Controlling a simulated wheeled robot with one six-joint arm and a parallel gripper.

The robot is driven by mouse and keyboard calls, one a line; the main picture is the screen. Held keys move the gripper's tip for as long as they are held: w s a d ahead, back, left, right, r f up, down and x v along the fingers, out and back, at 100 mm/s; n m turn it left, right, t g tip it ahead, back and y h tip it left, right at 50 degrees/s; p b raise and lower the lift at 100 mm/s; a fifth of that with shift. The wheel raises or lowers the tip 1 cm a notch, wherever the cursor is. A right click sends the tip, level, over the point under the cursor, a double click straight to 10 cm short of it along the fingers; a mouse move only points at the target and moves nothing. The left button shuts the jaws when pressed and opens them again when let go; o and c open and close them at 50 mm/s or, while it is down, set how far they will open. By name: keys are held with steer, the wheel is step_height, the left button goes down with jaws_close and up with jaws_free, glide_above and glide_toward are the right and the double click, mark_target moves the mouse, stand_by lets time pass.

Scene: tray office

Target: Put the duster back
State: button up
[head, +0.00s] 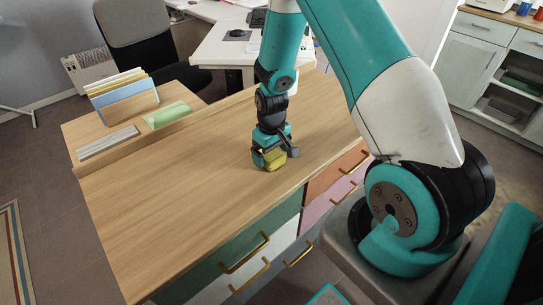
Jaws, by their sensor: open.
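A small yellow block (269,160), which looks like the duster, is at the wooden cabinet top (190,205), right of its middle. My gripper (275,155) points down over it, with the jaws open around or just above the yellow block. The jaws and wrist hide part of it, and I cannot tell whether it touches the fingers. Below the top are a green drawer (243,246), a white drawer, an orange drawer (335,170) and a pink drawer (330,205), with brass handles; all look shut.
A white desk (225,50) and dark chair (135,30) are beyond. The left half of the top is clear.

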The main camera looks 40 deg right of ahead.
mark_target(271, 155)
step_height(271, 155, up, 11)
steer(key=s+a+r+n+y, duration=0.2)
steer(key=s+a+r, duration=0.1)
steer(key=a+r, duration=0.6)
steer(key=s+a+r+n+y, duration=0.1)
steer(key=s+a+r+n, duration=0.1)
steer(key=s+a+r, duration=0.2)
steer(key=s+a+r+n+y, duration=0.1)
steer(key=s+a+r+n, duration=0.1)
steer(key=s+a+r, duration=0.3)
steer(key=s+a, duration=0.4)
steer(key=s, duration=0.4)
steer(key=shift+s+a+n, duration=0.3)
steer(key=shift+n, duration=0.1)
